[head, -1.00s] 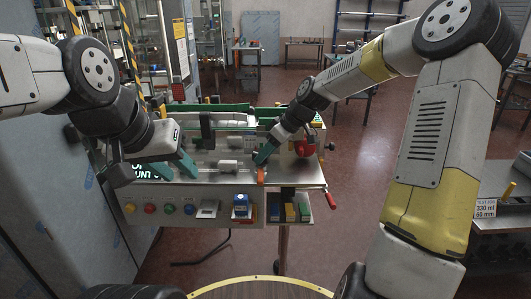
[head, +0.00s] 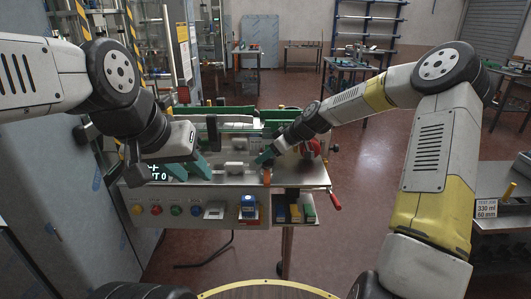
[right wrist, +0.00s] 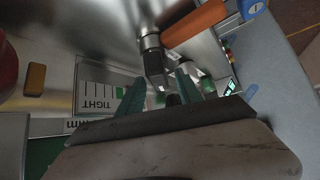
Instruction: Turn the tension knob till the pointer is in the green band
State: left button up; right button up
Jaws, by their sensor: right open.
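The tension scale (right wrist: 100,98) shows in the right wrist view as a white plate with tick marks, the word TIGHT and a green patch (right wrist: 121,93) near one finger. I cannot make out the pointer. My right gripper (right wrist: 160,94) is open, its teal fingers apart. A small dark round part (right wrist: 173,100) shows between them, partly hidden by the gripper body; I cannot tell if it is the tension knob. In the head view my right gripper (head: 265,157) is low over the machine's right part. My left gripper (head: 184,168) is at the machine's left, fingers apart.
An orange handle (right wrist: 195,22) on a metal clamp (right wrist: 153,62) stands just beyond my right fingers. The machine's front panel (head: 185,225) has coloured buttons and a blue-topped switch (head: 249,203). A red-handled lever (head: 336,201) sticks out at right. Small bins (head: 295,210) hang below.

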jog(key=shift+w+f, duration=0.1)
grip_shut()
dwell(0.4)
